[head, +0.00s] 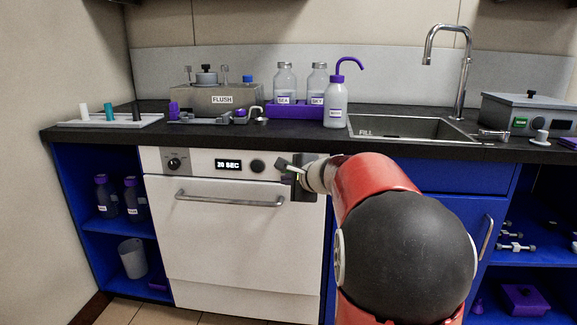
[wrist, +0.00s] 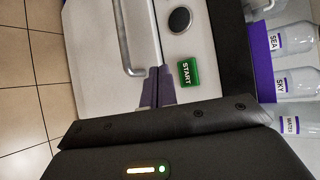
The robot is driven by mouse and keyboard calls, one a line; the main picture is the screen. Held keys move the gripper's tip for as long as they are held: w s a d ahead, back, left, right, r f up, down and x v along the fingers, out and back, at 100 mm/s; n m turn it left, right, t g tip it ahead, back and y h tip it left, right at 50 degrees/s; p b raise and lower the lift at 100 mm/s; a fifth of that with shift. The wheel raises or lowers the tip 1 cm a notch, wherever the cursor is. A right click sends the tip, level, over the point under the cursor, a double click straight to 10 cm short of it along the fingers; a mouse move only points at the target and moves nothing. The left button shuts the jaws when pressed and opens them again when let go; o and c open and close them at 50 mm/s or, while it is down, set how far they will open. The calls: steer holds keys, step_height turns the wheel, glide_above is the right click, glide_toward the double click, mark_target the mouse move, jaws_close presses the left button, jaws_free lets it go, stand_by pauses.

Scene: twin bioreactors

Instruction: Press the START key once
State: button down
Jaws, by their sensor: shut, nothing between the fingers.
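The START key (wrist: 189,72) is a green block with white lettering on the white front panel of the appliance (head: 222,235). It shows in the wrist view just right of my fingertips. My gripper (wrist: 158,70) is shut and empty, its two grey-purple fingers side by side and pointing at the panel. The fingertips look beside the key, not over it; I cannot tell how far they are from the panel. In the head view my gripper (head: 282,167) is at the panel's right end, and I cannot make out the key there.
The panel carries a dial (head: 174,163), a "20 SEC" display (head: 228,164) and a round dark knob (head: 257,166). A bar handle (head: 230,200) sticks out below. The dark countertop (head: 200,140) overhangs above, with bottles in a purple tray (head: 285,112).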

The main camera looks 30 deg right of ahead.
mark_target(290, 171)
steer(key=shift+w+d+p, duration=0.2)
steer(key=shift+w+d, duration=0.4)
steer(key=shift+w, duration=0.3)
steer(key=shift+w+d+p, duration=0.15)
steer(key=shift+w+d, duration=0.4)
steer(key=shift+w, duration=0.3)
stand_by(0.7)
steer(key=shift+w+d, duration=0.2)
steer(key=shift+w, duration=0.15)
steer(key=shift+w+d, duration=0.25)
steer(key=shift+w, duration=0.05)
stand_by(0.7)
steer(key=shift+s, duration=0.1)
steer(key=shift+s+a+b, duration=0.45)
steer(key=shift+s, duration=0.15)
steer(key=shift+s+a+b, duration=0.55)
steer(key=shift+s+a, duration=0.2)
steer(key=shift+s, duration=0.3)
steer(key=shift+s+a+b, duration=0.5)
steer(key=shift+s+a, duration=0.2)
steer(key=shift+s, duration=0.3)
